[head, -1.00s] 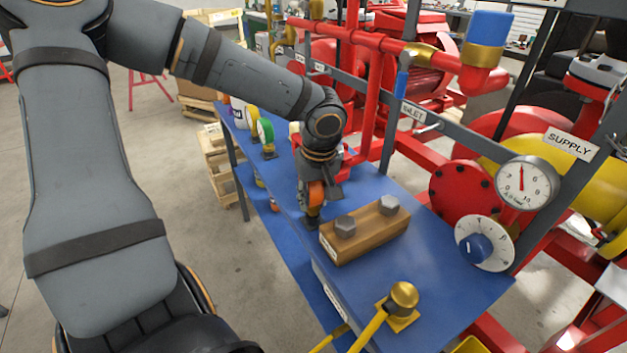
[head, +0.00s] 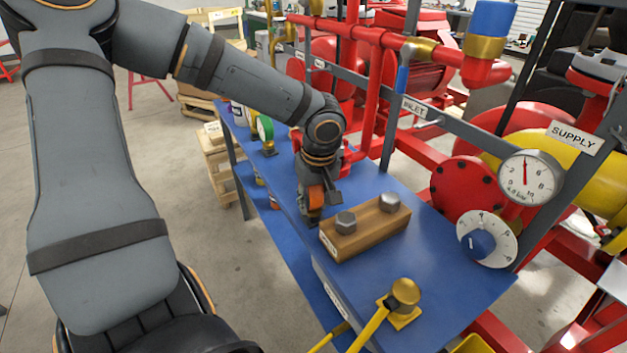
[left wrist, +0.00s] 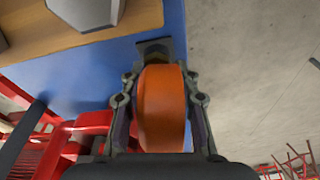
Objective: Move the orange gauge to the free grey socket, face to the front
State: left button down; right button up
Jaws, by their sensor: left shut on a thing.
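The orange gauge (head: 316,198) is between the fingers of my left gripper (head: 314,204), at the front edge of the blue bench, left of the wooden block. In the left wrist view the gauge (left wrist: 162,108) is seen edge-on with a finger on each side, so its dial is hidden. A small dark grey square piece (left wrist: 155,47) shows just past the gauge, over the blue bench top. I cannot tell whether the gauge is seated in it. My left gripper is shut on the gauge. My right gripper is not in view.
A wooden block (head: 372,234) with two grey hex bolts stands close right of the gripper. A green-rimmed gauge (head: 265,130) stands farther back on the blue bench (head: 440,260). A yellow-handled valve (head: 403,296) is at the near end. Red pipes (head: 372,100) run behind.

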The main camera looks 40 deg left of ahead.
aim_at(316, 187)
pick_arm(q)
jog(key=c, duration=0.9)
grip_release()
jog(key=r, duration=0.2)
jog(key=d+r, duration=0.1)
jog(key=r, duration=0.4)
jog(key=shift+s+d+r, duration=0.15)
jog(key=shift+s+r, duration=0.05)
jog(key=shift+s, duration=0.1)
